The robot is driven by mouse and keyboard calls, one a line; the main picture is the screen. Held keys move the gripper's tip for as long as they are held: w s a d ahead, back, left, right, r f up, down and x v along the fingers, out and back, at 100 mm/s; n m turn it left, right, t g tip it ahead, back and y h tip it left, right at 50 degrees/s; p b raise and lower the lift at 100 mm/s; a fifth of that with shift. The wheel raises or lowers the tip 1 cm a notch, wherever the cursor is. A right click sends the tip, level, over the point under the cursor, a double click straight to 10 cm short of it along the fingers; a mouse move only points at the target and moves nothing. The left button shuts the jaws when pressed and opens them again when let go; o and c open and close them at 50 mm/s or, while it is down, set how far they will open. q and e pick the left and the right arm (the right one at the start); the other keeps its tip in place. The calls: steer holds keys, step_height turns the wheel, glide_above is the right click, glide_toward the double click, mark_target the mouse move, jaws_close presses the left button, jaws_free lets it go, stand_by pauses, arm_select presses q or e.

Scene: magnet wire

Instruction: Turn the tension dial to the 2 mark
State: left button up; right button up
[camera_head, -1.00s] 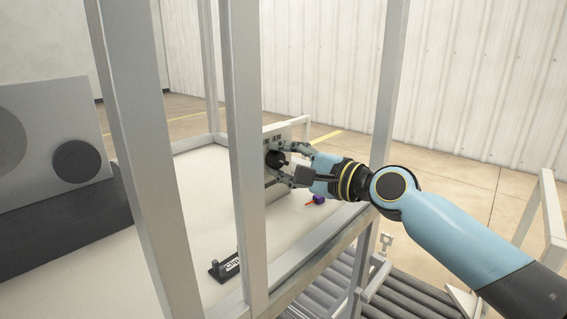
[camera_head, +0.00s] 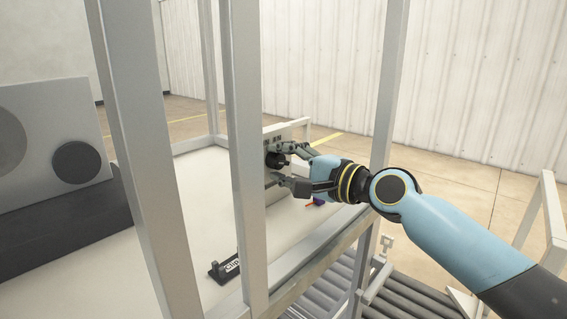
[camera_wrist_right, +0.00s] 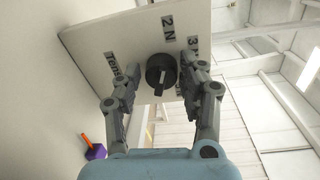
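The tension dial (camera_wrist_right: 158,68) is a black round knob with a raised bar, on a pale panel (camera_wrist_right: 115,45). The wrist view shows a "2 N" mark (camera_wrist_right: 168,30) above it, a "3" mark (camera_wrist_right: 193,42) to its right, and a partly hidden label starting "Tens" to its left. I cannot tell which mark the dial points to. My right gripper (camera_wrist_right: 162,72) is open, its fingers on either side of the dial with visible gaps. In the head view the right gripper (camera_head: 279,167) is at the panel, the dial (camera_head: 272,160) between its fingers. My left gripper is out of view.
Grey frame posts (camera_head: 246,160) stand in front of the table (camera_head: 205,190). A purple piece with an orange tip (camera_wrist_right: 95,150) lies near the panel. A black labelled bracket (camera_head: 224,268) is at the table's front. A roller conveyor (camera_head: 330,290) runs below.

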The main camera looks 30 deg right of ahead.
steer(key=shift+o, duration=1)
steer(key=v, duration=0.7)
steer(key=shift+s, duration=0.25)
steer(key=shift+d, duration=0.1)
